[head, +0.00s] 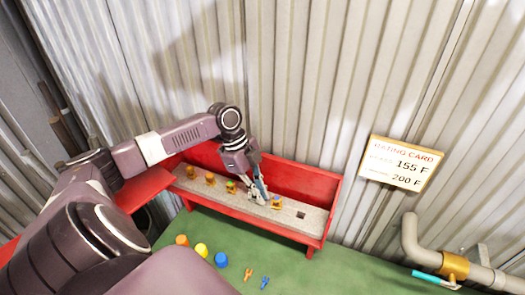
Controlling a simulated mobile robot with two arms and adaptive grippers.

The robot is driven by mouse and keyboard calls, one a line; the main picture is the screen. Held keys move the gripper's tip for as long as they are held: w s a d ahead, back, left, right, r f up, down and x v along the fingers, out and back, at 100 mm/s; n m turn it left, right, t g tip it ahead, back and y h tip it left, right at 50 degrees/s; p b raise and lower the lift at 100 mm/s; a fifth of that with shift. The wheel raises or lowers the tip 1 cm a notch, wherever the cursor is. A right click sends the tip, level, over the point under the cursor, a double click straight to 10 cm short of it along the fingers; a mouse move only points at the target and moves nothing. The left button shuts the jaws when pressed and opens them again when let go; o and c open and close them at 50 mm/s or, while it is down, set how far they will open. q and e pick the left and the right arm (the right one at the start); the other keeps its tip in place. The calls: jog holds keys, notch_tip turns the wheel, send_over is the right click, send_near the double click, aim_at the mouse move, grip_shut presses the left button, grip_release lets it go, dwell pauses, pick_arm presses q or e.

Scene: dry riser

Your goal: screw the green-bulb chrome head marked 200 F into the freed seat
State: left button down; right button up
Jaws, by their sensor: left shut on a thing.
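A red box (205,209) with a grey top holds a row of small sprinkler heads. Three brass-coloured heads (210,179) stand to the left of my left gripper, and one more (277,202) stands just to its right. My left gripper (258,197) reaches down to the row between them. It is shut on a small head there, mostly hidden by the fingers; its bulb colour and marking cannot be read. A dark square opening (301,215) shows at the right end of the row. My right gripper is out of view.
A rating card (401,165) on the corrugated wall shows 155 F and 200 F. Orange, yellow and blue caps (221,259) and small orange and blue tools (265,282) lie on the green floor. A grey pipe with a brass fitting (454,267) is at the right.

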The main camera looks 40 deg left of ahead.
pick_arm(q)
jog(key=m, duration=0.1)
jog(key=m+g, duration=0.1)
jog(key=m, duration=0.2)
jog(key=shift+s+a+r, duration=0.25)
jog(key=shift+s+a, duration=0.05)
jog(key=shift+a, duration=0.1)
jog(key=m, duration=0.1)
jog(key=m+g+b, duration=0.1)
jog(key=shift+s+a+m, duration=0.1)
jog(key=shift+s+m, duration=0.1)
jog(key=shift+m, duration=0.1)
jog(key=c, duration=2.5)
grip_release()
jog(key=shift+s+r, duration=0.1)
jog(key=shift+s, duration=0.2)
jog(key=o, duration=0.3)
jog(key=shift+s, duration=0.1)
jog(key=shift+o, duration=0.4)
jog(key=shift+f, duration=0.2)
